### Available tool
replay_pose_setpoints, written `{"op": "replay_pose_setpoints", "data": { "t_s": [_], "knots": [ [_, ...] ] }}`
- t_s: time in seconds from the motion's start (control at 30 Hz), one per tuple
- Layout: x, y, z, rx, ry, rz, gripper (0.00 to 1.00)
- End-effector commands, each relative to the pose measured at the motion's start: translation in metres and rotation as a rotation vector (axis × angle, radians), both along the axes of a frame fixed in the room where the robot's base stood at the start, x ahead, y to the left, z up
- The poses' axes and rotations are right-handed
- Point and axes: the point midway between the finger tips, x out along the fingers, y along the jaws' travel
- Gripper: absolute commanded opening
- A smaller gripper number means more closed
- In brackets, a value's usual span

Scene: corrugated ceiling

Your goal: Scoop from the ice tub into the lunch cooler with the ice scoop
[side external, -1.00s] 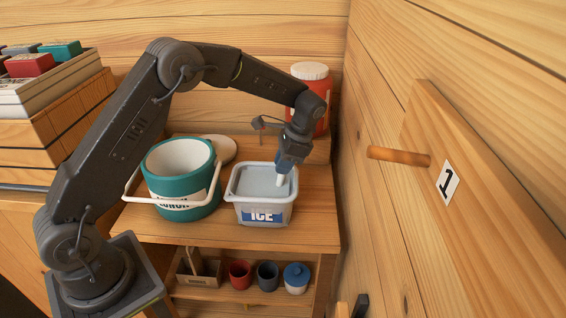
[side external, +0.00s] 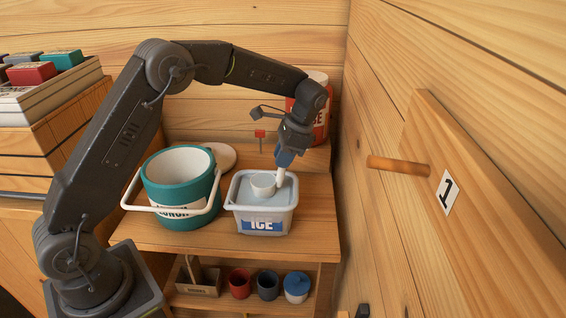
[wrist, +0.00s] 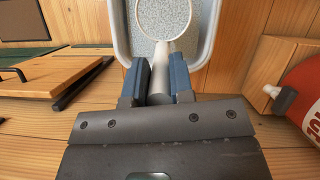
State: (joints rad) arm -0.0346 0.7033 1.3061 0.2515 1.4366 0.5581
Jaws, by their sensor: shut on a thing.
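My gripper (side external: 284,158) is shut on the white handle of the ice scoop (side external: 263,184). In the wrist view, the blue fingers of my gripper (wrist: 160,80) clasp the handle, and the scoop's round bowl (wrist: 163,38) is over speckled pale ice. Its inside looks speckled too; I cannot tell how much ice it holds. In the side view the bowl shows at the ice surface, inside the rim of the ice tub (side external: 236,204), a pale box labelled ICE. The teal lunch cooler (side external: 158,196) stands open left of the tub, its white inside looking empty, its white handle lowered in front.
A red jar (side external: 321,132) stands behind my gripper, and a small red marker (side external: 260,133) stands behind the tub. A pale round lid (side external: 224,157) lies behind the cooler. A wooden peg (side external: 398,166) sticks out from the right wall. Cups stand on the lower shelf.

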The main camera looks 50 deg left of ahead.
Motion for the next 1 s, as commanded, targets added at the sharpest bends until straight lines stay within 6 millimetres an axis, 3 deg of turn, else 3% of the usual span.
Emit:
{"op": "replay_pose_setpoints", "data": {
  "t_s": [1.0],
  "knots": [
    [0.000,0.000,0.067,0.000,-0.001,-0.001,0.00]
  ]
}}
